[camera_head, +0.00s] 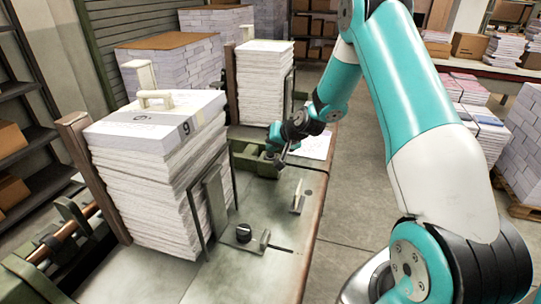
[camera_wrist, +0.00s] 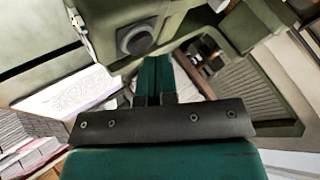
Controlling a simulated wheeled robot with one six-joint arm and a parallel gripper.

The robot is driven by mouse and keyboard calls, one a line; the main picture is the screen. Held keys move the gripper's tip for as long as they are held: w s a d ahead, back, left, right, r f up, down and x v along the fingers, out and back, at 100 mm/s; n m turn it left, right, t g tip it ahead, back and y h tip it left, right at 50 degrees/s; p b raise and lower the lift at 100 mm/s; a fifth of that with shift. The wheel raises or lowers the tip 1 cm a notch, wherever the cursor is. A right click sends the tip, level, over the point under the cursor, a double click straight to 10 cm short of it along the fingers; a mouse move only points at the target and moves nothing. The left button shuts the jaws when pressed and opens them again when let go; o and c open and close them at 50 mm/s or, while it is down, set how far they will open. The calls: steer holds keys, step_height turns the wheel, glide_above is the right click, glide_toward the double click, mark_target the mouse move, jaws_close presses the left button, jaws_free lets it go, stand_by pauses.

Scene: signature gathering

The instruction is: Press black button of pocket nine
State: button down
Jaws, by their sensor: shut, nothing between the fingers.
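A tall stack of paper (camera_head: 155,180) with a "9" on its top sheet stands in a pocket at the left in the head view. A black round button (camera_head: 243,232) sits on a small plate on the green bench (camera_head: 225,270), to the right of that stack's base. My gripper (camera_head: 279,163) is farther back along the bench, apart from this button and close to a green block. In the wrist view my gripper (camera_wrist: 154,63) is shut and empty. A dark round part (camera_wrist: 135,39) on a green housing is just beyond its fingertips; whether they touch it I cannot tell.
A second paper stack (camera_head: 264,82) stands in the pocket behind. A small upright tab (camera_head: 297,196) rises near the bench's right edge. A white sheet (camera_head: 313,146) lies at the bench's far end. Open floor (camera_head: 350,200) lies to the right.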

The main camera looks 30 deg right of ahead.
mark_target(272, 154)
steer(key=shift+f+b, duration=0.45)
steer(key=shift+f, duration=0.05)
stand_by(0.4)
steer(key=shift+r, duration=0.1)
steer(key=shift+r+p, duration=0.5)
steer(key=shift+r, duration=0.3)
steer(key=shift+r+p, duration=1.55)
steer(key=shift+r, duration=1)
